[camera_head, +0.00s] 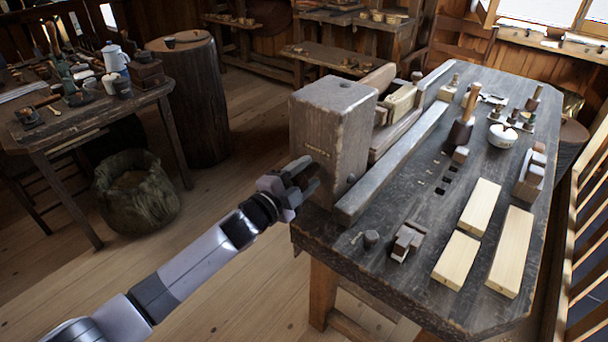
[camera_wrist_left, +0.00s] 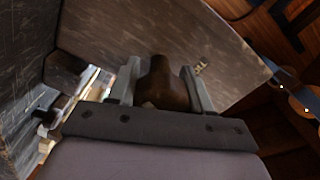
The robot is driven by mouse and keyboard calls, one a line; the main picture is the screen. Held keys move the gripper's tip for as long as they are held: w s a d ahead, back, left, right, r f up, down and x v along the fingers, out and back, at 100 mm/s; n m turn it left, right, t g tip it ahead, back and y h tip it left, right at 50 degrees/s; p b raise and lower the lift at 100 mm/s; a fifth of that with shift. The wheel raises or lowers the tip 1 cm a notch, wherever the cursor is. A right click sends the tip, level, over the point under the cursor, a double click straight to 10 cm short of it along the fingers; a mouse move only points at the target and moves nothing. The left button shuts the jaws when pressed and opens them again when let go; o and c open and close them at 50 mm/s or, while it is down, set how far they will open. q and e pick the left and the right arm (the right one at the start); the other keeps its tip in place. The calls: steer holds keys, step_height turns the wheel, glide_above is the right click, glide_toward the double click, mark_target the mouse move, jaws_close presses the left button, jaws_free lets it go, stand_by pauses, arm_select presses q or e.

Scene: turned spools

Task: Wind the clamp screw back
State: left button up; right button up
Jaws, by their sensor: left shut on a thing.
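A brown, rounded wooden knob (camera_wrist_left: 163,84), which looks like the clamp screw's head, sits between the fingers of my left gripper (camera_wrist_left: 162,88) in the left wrist view. The fingers are shut on its sides. In the head view, my left gripper (camera_head: 302,182) is at the lower left face of the big wooden block (camera_head: 328,120) at the bench's near left end. The knob is hidden there by the fingers. The screw's shaft and how far it stands out cannot be seen. My right gripper is not in view.
The workbench (camera_head: 400,190) holds several pale boards (camera_head: 482,207), a small wooden device (camera_head: 408,241), a mallet (camera_head: 460,133) and a white pot (camera_head: 501,137). A sack (camera_head: 134,192) and a side table (camera_head: 80,115) stand left. The floor between is clear.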

arm_select(q)
steer(key=n, duration=0.4)
steer(key=shift+w+r+n, duration=0.1)
steer(key=shift+r+n, duration=0.2)
steer(key=n, duration=0.4)
steer(key=shift+n, duration=0.3)
steer(key=n, duration=0.4)
steer(key=shift+n, duration=0.3)
steer(key=shift+d+n+b, duration=0.1)
steer(key=shift+n+b, duration=0.55)
steer(key=shift+n, duration=1.45)
steer(key=o, duration=0.9)
steer(key=shift+o, duration=0.7)
steer(key=shift+d+f, duration=0.1)
steer(key=shift+f, duration=0.15)
